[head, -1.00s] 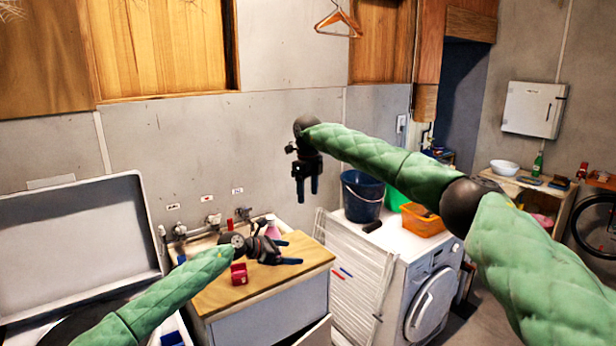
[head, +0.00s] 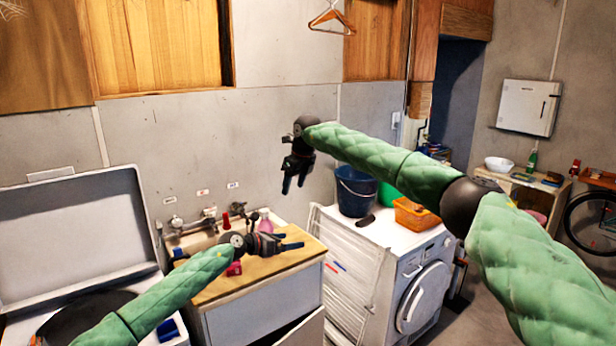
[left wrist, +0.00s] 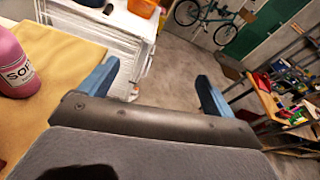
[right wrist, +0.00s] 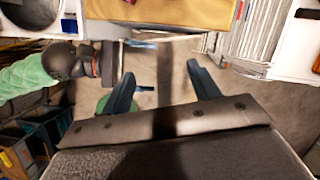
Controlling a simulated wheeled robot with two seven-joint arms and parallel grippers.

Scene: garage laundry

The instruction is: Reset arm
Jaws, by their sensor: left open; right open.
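My left gripper (head: 296,241) is open and empty, held over the wooden counter top and pointing right in the head view. Its two blue fingers stand apart in the left wrist view (left wrist: 160,85). My right gripper (head: 293,186) is open and empty, hanging in the air in front of the grey wall, higher than the left one, with its fingers pointing down. In the right wrist view its fingers (right wrist: 160,80) are apart with nothing between them. My left arm and gripper also show at the left of that view.
The wooden counter (head: 215,288) holds a pink bottle (head: 265,222) and a red item (head: 234,269) partly behind my left arm. A white washer (head: 425,290) carries a blue bucket (head: 356,190) and an orange basket (head: 415,214). A white drying rack (head: 345,270) stands beside it. An open lid (head: 75,235) rises at left.

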